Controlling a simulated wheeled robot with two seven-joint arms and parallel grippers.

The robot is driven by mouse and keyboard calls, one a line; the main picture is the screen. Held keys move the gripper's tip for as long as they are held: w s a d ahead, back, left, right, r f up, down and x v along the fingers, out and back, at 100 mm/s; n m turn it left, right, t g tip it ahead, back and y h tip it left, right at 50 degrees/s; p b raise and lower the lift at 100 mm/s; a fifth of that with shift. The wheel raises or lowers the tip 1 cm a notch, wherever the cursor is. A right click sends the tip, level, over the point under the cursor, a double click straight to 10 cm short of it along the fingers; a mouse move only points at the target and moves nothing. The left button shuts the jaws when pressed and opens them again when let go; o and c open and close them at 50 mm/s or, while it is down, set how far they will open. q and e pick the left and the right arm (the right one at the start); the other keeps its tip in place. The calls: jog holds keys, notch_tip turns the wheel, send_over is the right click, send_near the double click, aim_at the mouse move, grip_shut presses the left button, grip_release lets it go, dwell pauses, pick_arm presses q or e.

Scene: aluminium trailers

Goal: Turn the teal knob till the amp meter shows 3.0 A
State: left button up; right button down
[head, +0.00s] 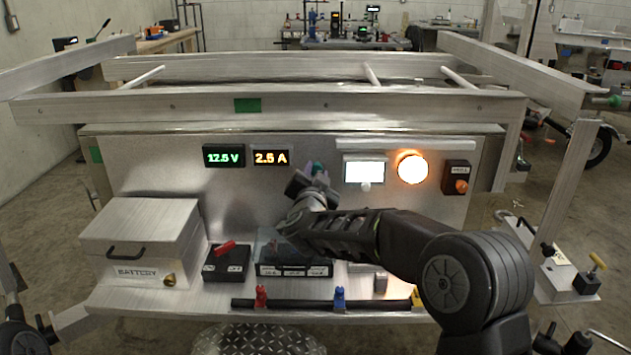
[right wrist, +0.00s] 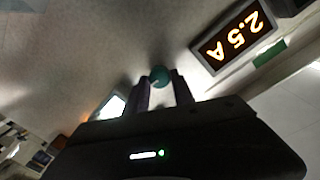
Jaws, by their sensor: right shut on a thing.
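The teal knob (head: 318,167) sits on the metal panel, right of the amp meter and partly hidden by my right gripper (head: 312,178). In the right wrist view the knob (right wrist: 160,76) lies between the fingertips of my right gripper (right wrist: 160,88), which is shut on it. The amp meter (head: 270,157) glows orange and reads 2.5 A; it also shows tilted in the right wrist view (right wrist: 241,33). My left gripper is not in view; only a dark part of my arm shows at the lower left.
A green meter (head: 224,156) reads 12.5 V. Right of the knob are a white lit display (head: 364,170), a glowing round lamp (head: 412,168) and a box with an orange knob (head: 457,178). A battery box (head: 140,240) and black boxes stand on the shelf below. An aluminium rail (head: 200,107) crosses above.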

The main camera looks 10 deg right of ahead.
jog(key=shift+m, duration=0.5)
jog(key=c, duration=1.1)
grip_release()
jog(key=v, duration=0.8)
jog(key=shift+d+b, duration=0.1)
jog(key=shift+b, duration=0.3)
